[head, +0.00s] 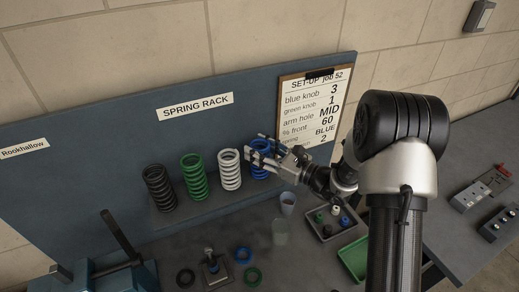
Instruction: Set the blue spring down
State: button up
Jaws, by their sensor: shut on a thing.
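The blue spring (259,172) stands upright at the right end of the row on the spring rack (174,220). My gripper (256,150) reaches in from the right and is shut on the upper part of the blue spring. Its fingers hide part of the coils. The spring's lower end is at the rack shelf; I cannot tell whether it rests on it or hangs just above.
A white spring (229,170), a green spring (194,178) and a black spring (159,189) stand to the left on the rack. A clipboard (313,105) hangs behind.

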jog(key=o, duration=1.3)
jog(key=shift+f, duration=0.1)
jog(key=shift+r+p, duration=0.3)
jog(key=v, duration=1.2)
jog(key=s+a+r+n+g+h, duration=0.25)
jog(key=s+a+n+g, duration=0.25)
jog(key=s+n, duration=0.3)
jog(key=s+a+r+n+g+h, duration=0.1)
jog(key=s+a+r+n+g, duration=0.4)
jog(key=s, duration=0.5)
jog(key=s+d+n+t+h, duration=0.1)
jog(key=s+d+n+h, duration=0.2)
jog(key=d+n, duration=0.1)
jog(key=s+d+r+n+t+h, duration=0.1)
jog(key=s+d+n+h, duration=0.3)
jog(key=s+d+r+n+t+h, duration=0.1)
jog(key=s+d+n+t+h, duration=0.1)
jog(key=s+d+n+h, duration=0.1)
jog(key=shift+s+d+n+h, duration=0.3)
jog(key=shift+d+n+h, duration=0.15)
jog(key=shift+d+n, duration=0.3)
